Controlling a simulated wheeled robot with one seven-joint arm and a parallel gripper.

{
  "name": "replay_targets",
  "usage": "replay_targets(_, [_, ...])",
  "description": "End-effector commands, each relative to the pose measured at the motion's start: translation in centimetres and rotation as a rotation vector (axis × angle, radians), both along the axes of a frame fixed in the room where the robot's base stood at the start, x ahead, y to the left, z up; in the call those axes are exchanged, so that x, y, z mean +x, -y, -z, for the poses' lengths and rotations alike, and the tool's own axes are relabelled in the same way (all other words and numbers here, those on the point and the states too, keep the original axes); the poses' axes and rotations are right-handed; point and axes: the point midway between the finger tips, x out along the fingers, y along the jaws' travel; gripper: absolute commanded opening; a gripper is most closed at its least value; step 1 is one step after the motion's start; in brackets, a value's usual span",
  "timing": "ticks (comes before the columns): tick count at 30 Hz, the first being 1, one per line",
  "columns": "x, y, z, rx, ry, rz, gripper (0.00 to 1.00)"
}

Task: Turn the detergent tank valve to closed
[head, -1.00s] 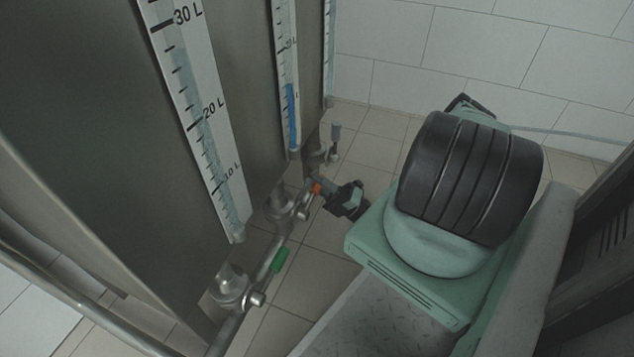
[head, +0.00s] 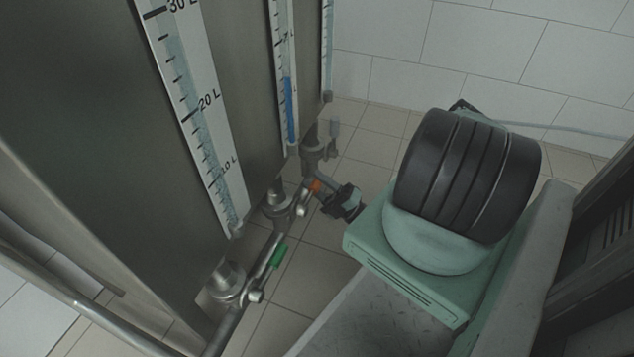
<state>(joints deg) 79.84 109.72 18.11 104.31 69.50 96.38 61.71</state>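Valves sit low on pipework below metal tanks with level gauges. One valve has an orange-marked handle (head: 314,187), beside the middle gauge with blue liquid (head: 289,110). Another has a green handle (head: 277,255) lying along the pipe at lower left. A third, farther back, has a grey lever (head: 334,127) standing up. No label shows which tank holds detergent. My gripper (head: 326,194) is at the outer end of the orange-marked handle, seemingly touching it. Its fingertips are small, dark and partly hidden, so whether they are open or shut on the handle is unclear.
The metal tank wall (head: 90,150) fills the left side. A metal rail (head: 75,300) crosses the lower left corner. Tiled floor (head: 370,140) lies between the valves and the white tiled wall (head: 480,60).

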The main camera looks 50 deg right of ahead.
Motion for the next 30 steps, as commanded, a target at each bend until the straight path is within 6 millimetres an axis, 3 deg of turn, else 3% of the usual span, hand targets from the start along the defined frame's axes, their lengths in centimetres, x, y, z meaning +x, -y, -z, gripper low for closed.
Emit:
replay_targets(11, [0.1, 0.0, -0.9, 0.000, 0.005, -0.001, 0.44])
replay_targets(24, [0.0, 0.0, -8.6, 0.001, 0.006, 0.001, 0.44])
replay_targets(30, [0.0, 0.0, -10.1, 0.001, 0.006, 0.001, 0.44])
